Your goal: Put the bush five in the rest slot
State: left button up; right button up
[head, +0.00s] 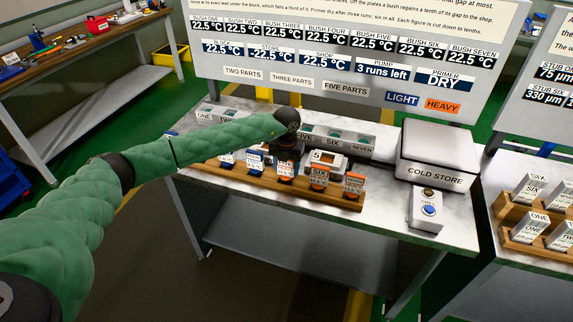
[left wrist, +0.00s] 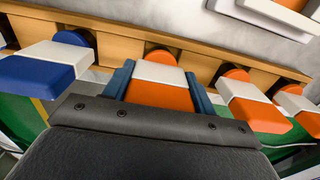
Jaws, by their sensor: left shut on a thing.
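Bush five, an orange block with a white band (left wrist: 158,88), stands in the wooden rack on the middle table, just left of the block marked SIX; its number is hard to read. In the head view it shows below my left gripper (head: 286,156). In the left wrist view the blue fingers of my left gripper (left wrist: 160,87) are shut on its two sides. Behind the rack is a grey rail (head: 362,134) with labelled slots; FIVE, SIX and SEVEN show right of my gripper. I cannot tell which place is the rest slot. My right gripper is not seen.
The wooden rack (head: 335,198) also holds blue blocks (head: 256,160) to the left and orange blocks six (head: 318,178) and seven (head: 353,185) close to the right. A small white device (head: 327,160) sits behind. The cold store (head: 437,155) and chill button box (head: 427,211) stand right.

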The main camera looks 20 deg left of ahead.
pick_arm(q)
jog(key=shift+f, duration=0.1)
jog(key=o, duration=1.6)
jog(key=shift+o, duration=0.2)
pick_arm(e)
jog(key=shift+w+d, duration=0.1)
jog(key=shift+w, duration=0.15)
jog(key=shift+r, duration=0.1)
